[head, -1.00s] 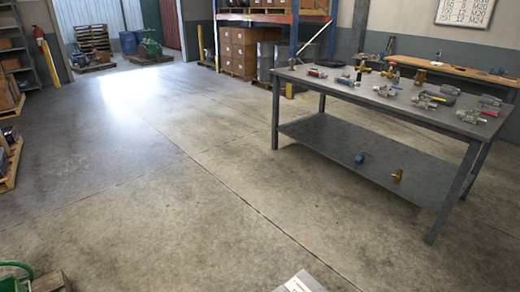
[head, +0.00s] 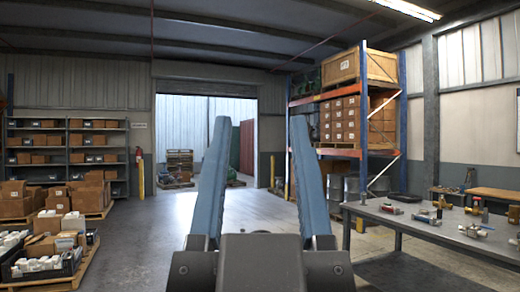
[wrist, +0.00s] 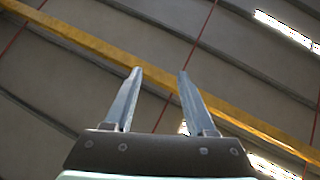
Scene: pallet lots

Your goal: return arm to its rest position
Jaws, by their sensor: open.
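My gripper (head: 259,125) stands raised in the middle of the head view, with its two blue-grey fingers pointing up. The fingers are apart and nothing is between them. In the wrist view my gripper (wrist: 158,72) is also open and empty, pointing at the ceiling (wrist: 235,45). No object touches the fingers in either view.
A grey table (head: 440,232) with several valves stands at the right. A tall rack (head: 402,110) with boxes and a crate is behind it. Shelves (head: 68,132) and loaded pallets (head: 85,262) are at the left. The floor (head: 175,235) between is open towards the doorway.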

